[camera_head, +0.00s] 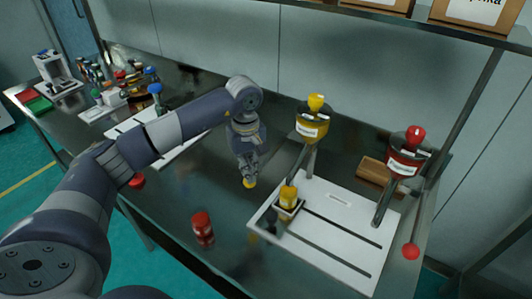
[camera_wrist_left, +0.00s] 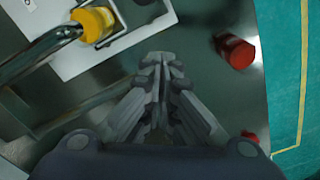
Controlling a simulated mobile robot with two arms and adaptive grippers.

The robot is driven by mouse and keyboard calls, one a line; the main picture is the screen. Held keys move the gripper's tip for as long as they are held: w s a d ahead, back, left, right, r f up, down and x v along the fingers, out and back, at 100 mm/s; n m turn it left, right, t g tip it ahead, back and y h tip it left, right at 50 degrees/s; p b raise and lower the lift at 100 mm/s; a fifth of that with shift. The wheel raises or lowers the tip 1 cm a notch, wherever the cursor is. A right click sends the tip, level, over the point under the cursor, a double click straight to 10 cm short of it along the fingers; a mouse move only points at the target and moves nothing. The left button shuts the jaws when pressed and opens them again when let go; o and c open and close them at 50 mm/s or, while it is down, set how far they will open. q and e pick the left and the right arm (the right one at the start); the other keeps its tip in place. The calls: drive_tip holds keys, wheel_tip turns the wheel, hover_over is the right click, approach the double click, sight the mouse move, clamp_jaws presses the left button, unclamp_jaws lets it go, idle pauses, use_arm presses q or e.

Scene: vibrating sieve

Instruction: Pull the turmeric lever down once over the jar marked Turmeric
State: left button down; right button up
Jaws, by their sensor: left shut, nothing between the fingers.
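The yellow turmeric dispenser (camera_head: 311,126) stands on a post over a white slotted base (camera_head: 345,250); the label is too small to read. A yellow jar (camera_head: 288,197) sits in a holder on that base, below the dispenser; a yellow cylinder in a holder shows in the left wrist view (camera_wrist_left: 93,23). The lever's yellow ball (camera_head: 249,183) shows just below the fingertips of my left gripper (camera_head: 248,172). Its rod is mostly hidden behind the gripper. My left gripper is shut and empty, pointing down; its closed fingers fill the middle of the left wrist view (camera_wrist_left: 158,75). My right gripper is out of view.
A red jar (camera_head: 203,232) stands on the dark table in front. A red dispenser (camera_head: 408,158) with a red lever ball (camera_head: 411,251) is at the right. A wooden box (camera_head: 378,173) lies behind the base. Clutter fills the far left. A shelf with boxes hangs above.

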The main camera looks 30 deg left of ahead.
use_arm(q)
wheel_tip(320, 180, up, 9)
drive_tip(key=p, duration=0.4)
drive_tip(key=shift+p, duration=0.4)
idle(0.6)
